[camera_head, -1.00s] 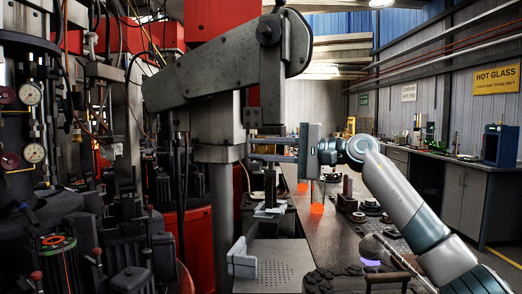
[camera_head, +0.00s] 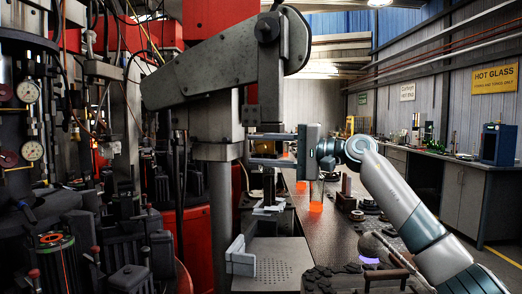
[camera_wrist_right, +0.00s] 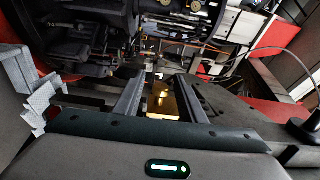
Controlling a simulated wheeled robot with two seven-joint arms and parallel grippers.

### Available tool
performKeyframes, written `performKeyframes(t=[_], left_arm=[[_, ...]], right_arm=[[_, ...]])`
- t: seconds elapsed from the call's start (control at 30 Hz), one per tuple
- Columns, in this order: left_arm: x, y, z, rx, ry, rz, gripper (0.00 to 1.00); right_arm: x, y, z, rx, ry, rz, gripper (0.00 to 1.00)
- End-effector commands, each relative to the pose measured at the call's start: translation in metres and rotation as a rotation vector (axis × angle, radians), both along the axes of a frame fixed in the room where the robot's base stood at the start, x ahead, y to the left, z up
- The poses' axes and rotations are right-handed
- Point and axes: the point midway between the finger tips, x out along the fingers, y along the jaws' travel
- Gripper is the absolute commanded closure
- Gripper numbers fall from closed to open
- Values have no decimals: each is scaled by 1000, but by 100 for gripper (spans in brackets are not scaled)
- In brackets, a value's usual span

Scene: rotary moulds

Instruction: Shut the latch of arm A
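The big grey swing arm (camera_head: 220,72), which I take to be arm A, reaches across the upper middle of the head view. A small dark block (camera_head: 250,115) hangs under its right end. I cannot make out for certain which part is the latch. My right gripper (camera_head: 252,149) comes in from the right, just below that block, fingers pointing left with a gap between them. In the right wrist view the fingers (camera_wrist_right: 160,100) are apart, and a brass-coloured part (camera_wrist_right: 163,98) shows beyond and between them. I cannot tell whether anything touches them. My left gripper is not in view.
A grey post (camera_head: 222,215) stands below the arm. A perforated plate (camera_head: 275,268) with a light grey bracket (camera_head: 240,260) lies at bottom centre. Orange glowing pieces (camera_head: 316,203) stand on the dark bench (camera_head: 325,240). Machinery with gauges (camera_head: 30,93) fills the left.

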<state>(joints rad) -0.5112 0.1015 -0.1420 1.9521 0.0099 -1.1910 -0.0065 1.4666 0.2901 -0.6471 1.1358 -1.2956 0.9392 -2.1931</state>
Motion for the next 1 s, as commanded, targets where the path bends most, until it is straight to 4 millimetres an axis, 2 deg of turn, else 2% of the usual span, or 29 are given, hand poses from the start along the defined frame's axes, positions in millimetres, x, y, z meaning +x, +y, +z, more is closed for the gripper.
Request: performKeyframes(t=[0.27,0.47,0.67,1.0], left_arm=[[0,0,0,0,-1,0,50],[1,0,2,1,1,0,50],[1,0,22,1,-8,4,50],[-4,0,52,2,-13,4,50]], right_arm=[[0,-2,1,2,-1,-1,63],[-4,-14,0,2,-2,-2,63],[-13,-41,0,3,-2,-3,63],[-36,-106,-1,2,-2,-4,63]])
